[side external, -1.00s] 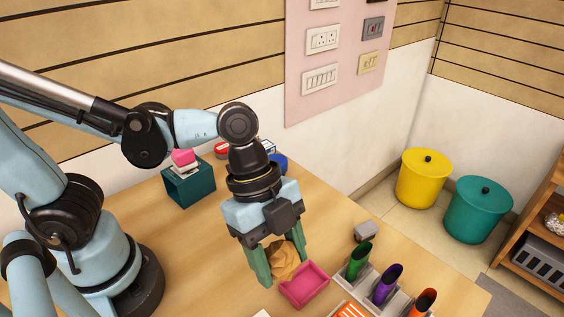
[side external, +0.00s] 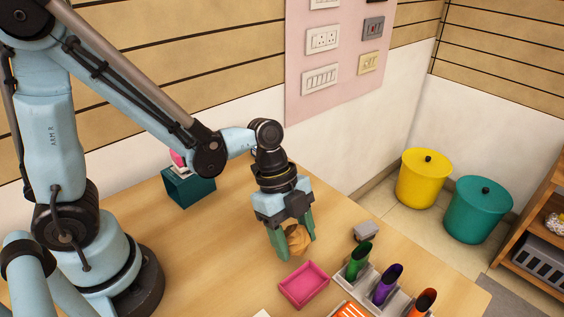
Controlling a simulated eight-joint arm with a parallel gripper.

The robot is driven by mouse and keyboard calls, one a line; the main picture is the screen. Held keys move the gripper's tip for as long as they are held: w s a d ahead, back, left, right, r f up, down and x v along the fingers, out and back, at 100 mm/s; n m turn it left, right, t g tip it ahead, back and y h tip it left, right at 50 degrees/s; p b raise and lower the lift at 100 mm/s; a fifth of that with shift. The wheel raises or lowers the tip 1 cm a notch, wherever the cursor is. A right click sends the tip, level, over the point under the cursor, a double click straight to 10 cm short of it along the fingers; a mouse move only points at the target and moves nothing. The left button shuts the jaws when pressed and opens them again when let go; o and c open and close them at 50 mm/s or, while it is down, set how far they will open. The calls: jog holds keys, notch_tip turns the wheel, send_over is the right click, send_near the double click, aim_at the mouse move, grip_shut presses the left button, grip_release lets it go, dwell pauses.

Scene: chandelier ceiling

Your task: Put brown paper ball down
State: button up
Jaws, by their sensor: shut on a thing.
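The brown paper ball (side external: 298,239) is between the green fingers of my gripper (side external: 294,243). My gripper points down and is shut on the ball. It is over the wooden table (side external: 227,260), behind the pink tray (side external: 304,285) in the side external view. I cannot tell for sure whether the ball touches the table. The fingers hide part of the ball's sides.
A rack with green (side external: 358,260), purple (side external: 387,284) and orange tubes stands right of the tray. A small grey block (side external: 366,231) lies behind it. A dark teal box (side external: 190,186) stands at the back left. Yellow (side external: 423,180) and teal bins (side external: 478,210) stand on the floor.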

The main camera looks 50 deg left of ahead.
jog(key=shift+f, duration=1.35)
jog(key=o, duration=1)
jog(key=shift+f, duration=0.1)
jog(key=v, duration=1.2)
jog(key=a+r+n+t+y, duration=0.2)
jog(key=a+n+t+y, duration=0.2)
jog(key=n, duration=1.4)
jog(key=a+t, duration=0.3)
jog(key=a, duration=0.2)
jog(key=shift+a+r, duration=0.25)
jog(key=shift+w, duration=0.1)
